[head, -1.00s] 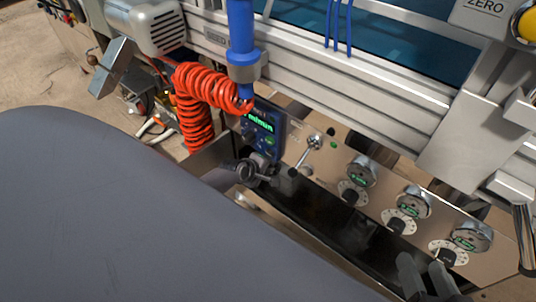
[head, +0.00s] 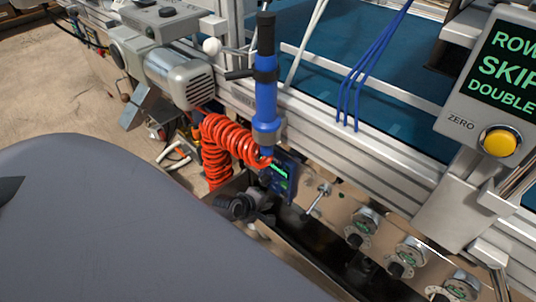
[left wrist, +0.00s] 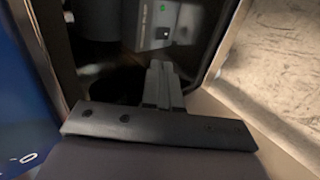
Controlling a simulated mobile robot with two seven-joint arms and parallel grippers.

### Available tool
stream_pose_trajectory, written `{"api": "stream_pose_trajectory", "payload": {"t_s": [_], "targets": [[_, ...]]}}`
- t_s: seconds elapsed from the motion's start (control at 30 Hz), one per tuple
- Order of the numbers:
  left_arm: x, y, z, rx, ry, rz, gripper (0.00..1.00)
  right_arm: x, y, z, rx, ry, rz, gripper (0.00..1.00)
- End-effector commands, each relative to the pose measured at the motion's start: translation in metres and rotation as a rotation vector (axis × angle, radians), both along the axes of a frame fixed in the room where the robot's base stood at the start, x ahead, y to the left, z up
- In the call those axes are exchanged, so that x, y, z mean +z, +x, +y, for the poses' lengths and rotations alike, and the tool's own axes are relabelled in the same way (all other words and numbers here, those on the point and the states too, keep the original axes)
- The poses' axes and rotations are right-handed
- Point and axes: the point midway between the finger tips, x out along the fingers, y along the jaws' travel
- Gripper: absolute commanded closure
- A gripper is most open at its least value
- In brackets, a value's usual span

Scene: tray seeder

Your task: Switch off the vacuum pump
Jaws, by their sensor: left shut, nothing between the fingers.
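In the left wrist view a grey box (left wrist: 145,30) with partly cut-off lettering bears a lit green lamp and a small dark switch (left wrist: 166,33). I cannot read the switch's position. My left gripper (left wrist: 160,66) is shut and empty, its grey fingertips pointing towards this box. They show just below its lower edge, apart from the switch in the picture. My right gripper is not in view.
Dark walls surround the box in the wrist view.

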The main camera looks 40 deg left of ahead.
Motion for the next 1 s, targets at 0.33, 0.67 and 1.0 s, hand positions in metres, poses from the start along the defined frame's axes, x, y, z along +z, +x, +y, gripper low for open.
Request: {"api": "stream_pose_trajectory", "payload": {"t_s": [0.33, 0.67, 1.0], "targets": [[0.000, 0.000, 0.000, 0.001, -0.001, 0.000, 1.00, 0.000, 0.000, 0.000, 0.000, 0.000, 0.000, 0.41], [0.003, -0.005, -0.009, -0.056, 0.030, 0.012, 1.00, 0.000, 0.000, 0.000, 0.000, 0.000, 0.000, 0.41], [0.038, -0.071, -0.075, -0.579, 0.352, 0.111, 1.00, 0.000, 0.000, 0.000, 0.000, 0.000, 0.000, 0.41]]}}
